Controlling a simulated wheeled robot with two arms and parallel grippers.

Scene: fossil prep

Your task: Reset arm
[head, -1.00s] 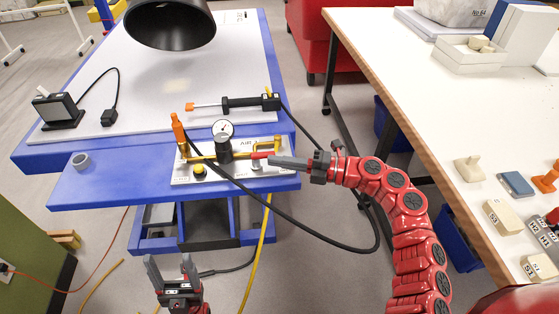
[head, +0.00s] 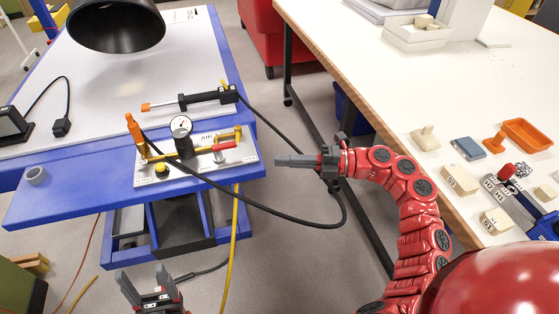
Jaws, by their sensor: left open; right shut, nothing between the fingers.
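My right gripper (head: 282,161) is shut and empty. It points left, in the air over the floor between the blue workbench and the white table, just right of the air panel (head: 205,168) and apart from it. The panel carries a gauge (head: 181,126), yellow pipes, an orange handle (head: 134,128) and a red lever (head: 224,146). My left gripper (head: 142,276) is open and empty at the bottom, below the front edge of the blue workbench (head: 70,205). My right arm (head: 412,200) curves up from the bottom right.
A black hose (head: 300,222) loops from the bench below my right gripper. The white table (head: 400,90) on the right holds small blocks, an orange tray (head: 527,136) and boxes. A black hood (head: 115,25) hangs over the bench. An air tool (head: 205,97) lies on it.

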